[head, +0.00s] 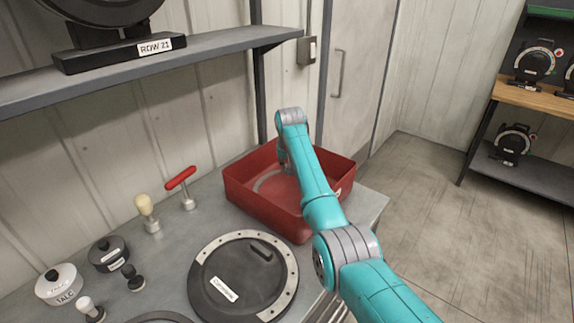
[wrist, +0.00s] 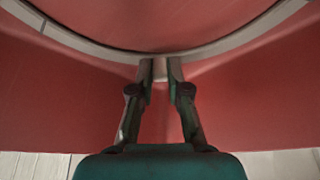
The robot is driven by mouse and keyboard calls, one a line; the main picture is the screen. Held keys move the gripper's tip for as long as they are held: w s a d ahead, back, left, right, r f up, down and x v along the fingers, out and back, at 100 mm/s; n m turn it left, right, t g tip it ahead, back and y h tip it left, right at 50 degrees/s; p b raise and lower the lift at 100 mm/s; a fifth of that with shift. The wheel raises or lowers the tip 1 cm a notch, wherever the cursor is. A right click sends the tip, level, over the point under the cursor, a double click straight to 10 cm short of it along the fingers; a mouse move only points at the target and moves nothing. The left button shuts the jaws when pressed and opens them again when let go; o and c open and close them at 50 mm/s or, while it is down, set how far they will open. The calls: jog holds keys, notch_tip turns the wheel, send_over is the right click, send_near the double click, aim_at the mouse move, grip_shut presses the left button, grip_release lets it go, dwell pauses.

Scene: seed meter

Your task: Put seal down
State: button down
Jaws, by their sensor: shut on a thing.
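The seal is a thin pale grey ring; part of its curve (head: 262,181) shows inside the red bin (head: 269,218) in the head view. In the wrist view the ring (wrist: 95,52) arcs across the upper part of the picture, with red bin surface around it. My gripper (wrist: 160,68) is shut on the ring's near edge, its two fingertips on either side of the band. In the head view the gripper is down in the bin, mostly hidden behind my arm. I cannot tell whether the ring touches the bin floor.
The bin stands at the back right of the grey bench (head: 182,236). A round black plate with a pale rim (head: 289,277) lies in front of it. A red-handled tool (head: 182,180), a knob-handled tool (head: 148,210) and lidded pots (head: 62,284) stand to the left. A shelf (head: 190,57) hangs above.

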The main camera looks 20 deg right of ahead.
jog(key=c, duration=1.1)
grip_release()
jog(key=shift+c, duration=0.2)
jog(key=v, duration=1.2)
